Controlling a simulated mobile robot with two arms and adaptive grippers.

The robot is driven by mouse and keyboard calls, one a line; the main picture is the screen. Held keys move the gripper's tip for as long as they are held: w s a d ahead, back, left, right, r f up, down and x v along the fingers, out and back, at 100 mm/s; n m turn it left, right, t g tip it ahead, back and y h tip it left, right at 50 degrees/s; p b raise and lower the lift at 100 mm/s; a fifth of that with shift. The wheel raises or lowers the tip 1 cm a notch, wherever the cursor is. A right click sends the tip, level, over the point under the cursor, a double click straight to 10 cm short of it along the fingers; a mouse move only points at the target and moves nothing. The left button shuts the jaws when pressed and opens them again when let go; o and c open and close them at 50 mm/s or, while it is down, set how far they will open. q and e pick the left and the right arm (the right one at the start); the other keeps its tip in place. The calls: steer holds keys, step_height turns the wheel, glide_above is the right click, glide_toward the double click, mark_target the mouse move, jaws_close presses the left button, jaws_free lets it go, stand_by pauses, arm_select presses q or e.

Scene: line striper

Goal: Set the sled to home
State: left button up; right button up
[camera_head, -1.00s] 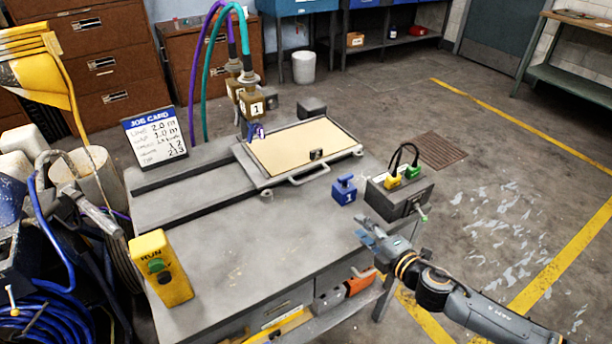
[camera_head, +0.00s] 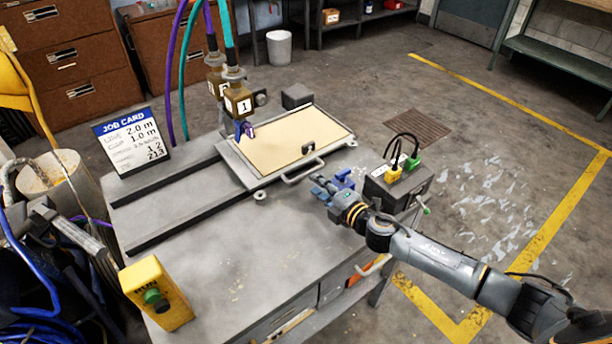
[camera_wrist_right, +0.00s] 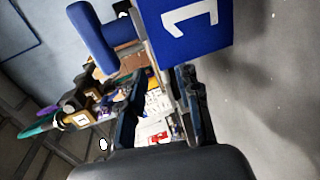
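The sled (camera_head: 238,167) is a grey tray carrying a tan board (camera_head: 300,142). It sits at the far right end of two dark rails (camera_head: 170,196) on the grey bench. A grey bar handle (camera_head: 303,171) is on its near side, with a small black piece on the board above it. My right gripper (camera_head: 318,187) is in front of the handle, apart from it, beside a blue block marked 1 (camera_head: 343,179). My left gripper is not in view.
Brown nozzle heads (camera_head: 238,98) with purple and teal hoses stand over the sled's left side. A grey box with yellow and green plugs (camera_head: 408,185) is right of my gripper. A yellow button box (camera_head: 155,293) and a job card (camera_head: 132,140) are at left. The near bench top is clear.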

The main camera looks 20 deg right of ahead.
mark_target(306, 188)
steer(key=x, duration=0.4)
steer(key=shift+w, duration=0.2)
steer(key=shift+w+a+f, duration=0.15)
steer(key=shift+w+a, duration=0.05)
steer(key=shift+w, duration=0.3)
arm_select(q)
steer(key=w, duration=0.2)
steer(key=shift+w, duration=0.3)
arm_select(e)
steer(key=shift+w+a, duration=0.1)
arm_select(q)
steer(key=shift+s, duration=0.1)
arm_select(e)
steer(key=shift+c, duration=0.9)
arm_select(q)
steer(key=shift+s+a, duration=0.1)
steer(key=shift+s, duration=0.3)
arm_select(e)
jaws_close()
